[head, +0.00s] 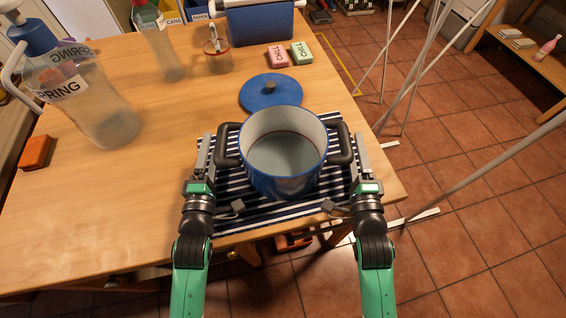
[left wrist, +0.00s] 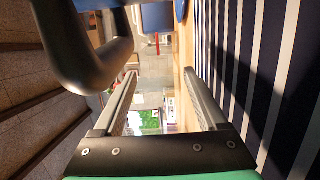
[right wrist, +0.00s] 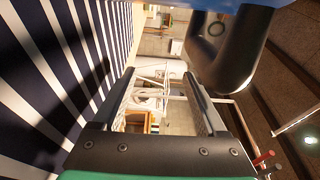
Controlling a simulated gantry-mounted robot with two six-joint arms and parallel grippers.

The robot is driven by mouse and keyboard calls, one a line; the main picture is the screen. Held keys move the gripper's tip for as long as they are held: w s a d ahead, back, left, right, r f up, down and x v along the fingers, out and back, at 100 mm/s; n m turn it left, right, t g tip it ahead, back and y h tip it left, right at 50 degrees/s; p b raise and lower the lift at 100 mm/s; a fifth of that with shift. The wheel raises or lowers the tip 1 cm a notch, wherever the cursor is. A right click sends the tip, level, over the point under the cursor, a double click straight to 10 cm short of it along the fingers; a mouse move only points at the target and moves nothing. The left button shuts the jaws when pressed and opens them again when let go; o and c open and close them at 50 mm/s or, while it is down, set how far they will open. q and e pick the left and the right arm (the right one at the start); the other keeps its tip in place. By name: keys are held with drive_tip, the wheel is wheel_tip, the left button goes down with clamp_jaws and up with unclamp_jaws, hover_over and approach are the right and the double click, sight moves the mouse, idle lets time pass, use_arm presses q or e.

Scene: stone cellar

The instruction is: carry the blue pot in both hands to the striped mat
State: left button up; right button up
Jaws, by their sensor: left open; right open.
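The blue pot (head: 285,182), lidless and upright, stands on the navy-and-white striped mat (head: 240,215). Its black handles point left (head: 228,145) and right (head: 341,143). My left gripper (head: 207,150) is open beside the left handle. In the left wrist view that handle (left wrist: 92,72) lies outside the jaws, left of the fingers (left wrist: 165,90). My right gripper (head: 360,148) is open beside the right handle. In the right wrist view that handle (right wrist: 228,65) lies outside the jaws, right of the fingers (right wrist: 158,90). The mat also shows in both wrist views (left wrist: 265,90) (right wrist: 50,60).
The blue lid (head: 270,92) lies behind the pot. Pink (head: 277,56) and green (head: 300,53) blocks, a glass jar (head: 217,58), bottles (head: 90,110) (head: 160,45) and a blue cooler (head: 260,22) stand farther off. An orange block (head: 36,152) lies left. The table's left-middle is clear.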

use_arm(q)
drive_tip(key=shift+s+a, duration=0.1)
drive_tip(key=shift+a, duration=0.2)
use_arm(e)
drive_tip(key=shift+s+d, duration=0.1)
drive_tip(key=shift+d, duration=0.2)
use_arm(q)
drive_tip(key=o, duration=0.4)
use_arm(e)
drive_tip(key=o, duration=0.4)
use_arm(q)
drive_tip(key=s, duration=1.2)
drive_tip(key=shift+f, duration=0.1)
use_arm(e)
drive_tip(key=s, duration=1.2)
drive_tip(key=shift+f, duration=0.1)
